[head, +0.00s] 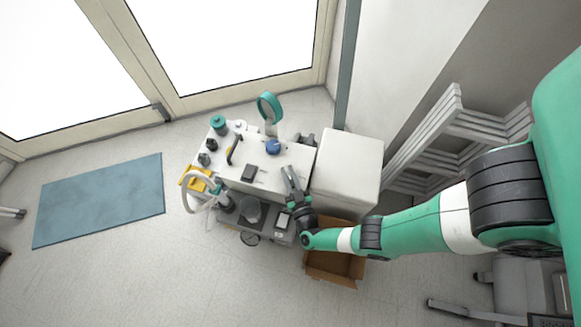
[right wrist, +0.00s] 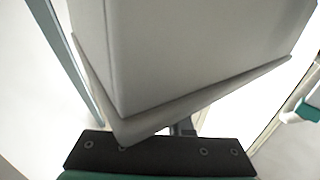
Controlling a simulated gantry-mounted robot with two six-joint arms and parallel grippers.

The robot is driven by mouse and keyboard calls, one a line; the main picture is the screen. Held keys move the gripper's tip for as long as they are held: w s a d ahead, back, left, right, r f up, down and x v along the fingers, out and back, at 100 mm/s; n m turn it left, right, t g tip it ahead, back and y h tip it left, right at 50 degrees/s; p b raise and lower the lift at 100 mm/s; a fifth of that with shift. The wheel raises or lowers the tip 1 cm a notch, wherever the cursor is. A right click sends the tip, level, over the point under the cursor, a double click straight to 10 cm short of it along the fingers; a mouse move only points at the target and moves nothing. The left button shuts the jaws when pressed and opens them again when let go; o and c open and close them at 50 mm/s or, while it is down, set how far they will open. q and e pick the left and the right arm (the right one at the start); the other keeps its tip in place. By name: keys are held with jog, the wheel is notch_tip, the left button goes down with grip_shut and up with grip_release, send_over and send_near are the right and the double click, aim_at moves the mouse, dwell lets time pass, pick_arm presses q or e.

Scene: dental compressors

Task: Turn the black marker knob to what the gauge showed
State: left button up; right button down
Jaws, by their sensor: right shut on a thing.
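The white compressor unit (head: 270,182) stands on the floor in the middle of the head view. My right gripper (head: 288,173) reaches in from the right, over the unit's right side, and is shut on the black marker knob, which its fingers mostly hide. The turn of the knob's marker cannot be read. I cannot make out a readable gauge face in either view. The right wrist view shows the dark gripper mount (right wrist: 160,152) below a large pale box; the fingertips and knob are not clear there. My left gripper is not in view.
A blue knob (head: 273,147), a black box (head: 249,173) and a teal ringed stalk (head: 269,106) are near the gripper. A white cabinet (head: 346,165) stands close on the right, a cardboard box (head: 335,267) below it. The floor left, with a blue mat (head: 100,200), is clear.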

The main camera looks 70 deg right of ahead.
aim_at(294, 187)
jog(key=shift+w+a+f+n+t+y, duration=0.1)
jog(key=shift+w+a+n+t+y, duration=0.05)
jog(key=shift+n+t+y, duration=0.95)
jog(key=c, duration=0.8)
grip_release()
jog(key=shift+w, duration=0.1)
jog(key=shift+c, duration=0.2)
jog(key=shift+a, duration=0.2)
jog(key=p+v, duration=0.2)
jog(key=v, duration=0.8)
jog(key=shift+s+a, duration=0.3)
jog(key=shift+s, duration=0.35)
